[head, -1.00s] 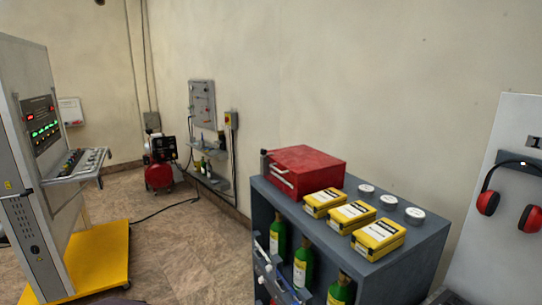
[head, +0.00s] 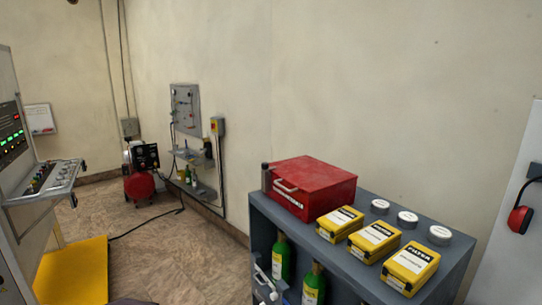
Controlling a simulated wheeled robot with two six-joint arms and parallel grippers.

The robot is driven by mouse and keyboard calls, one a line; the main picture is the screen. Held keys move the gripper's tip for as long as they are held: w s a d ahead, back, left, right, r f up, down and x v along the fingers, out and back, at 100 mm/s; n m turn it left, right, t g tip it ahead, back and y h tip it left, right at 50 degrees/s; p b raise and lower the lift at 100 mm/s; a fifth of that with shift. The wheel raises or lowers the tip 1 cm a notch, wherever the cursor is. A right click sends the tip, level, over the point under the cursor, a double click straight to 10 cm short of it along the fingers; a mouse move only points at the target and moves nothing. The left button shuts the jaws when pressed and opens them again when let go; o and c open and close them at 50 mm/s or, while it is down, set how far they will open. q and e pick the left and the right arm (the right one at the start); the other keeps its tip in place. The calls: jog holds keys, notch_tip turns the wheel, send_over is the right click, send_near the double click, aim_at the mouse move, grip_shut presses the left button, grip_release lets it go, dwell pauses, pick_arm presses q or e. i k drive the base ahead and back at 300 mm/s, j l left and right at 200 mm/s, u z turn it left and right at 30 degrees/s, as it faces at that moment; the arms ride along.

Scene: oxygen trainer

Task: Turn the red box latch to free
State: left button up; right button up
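The red box (head: 310,186) sits closed on top of a grey shelf unit (head: 262,212), at its far left end. Its front shows a pale handle (head: 285,188) and a dark label strip; I cannot make out the latch or its position at this size. A small dark cylinder (head: 266,177) stands at the box's left side.
Yellow filter boxes (head: 375,240) and round white-topped tins (head: 407,217) stand beside the red box. Green bottles (head: 281,258) are on the shelf below. A control console (head: 45,182) with a yellow base (head: 75,275) stands left. Open floor (head: 185,245) lies between. A red compressor (head: 140,186) is further back.

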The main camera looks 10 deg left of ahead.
aim_at(265, 165)
jog(key=i+j+z, duration=0.4)
jog(key=j, duration=0.45)
jog(key=i+j+z, duration=0.3)
jog(key=j+z, duration=0.15)
jog(key=j, duration=0.5)
jog(key=i+j+z, duration=0.15)
jog(key=j+z, duration=0.25)
jog(key=j, duration=0.6)
jog(key=j+z, duration=0.4)
jog(key=j, duration=0.65)
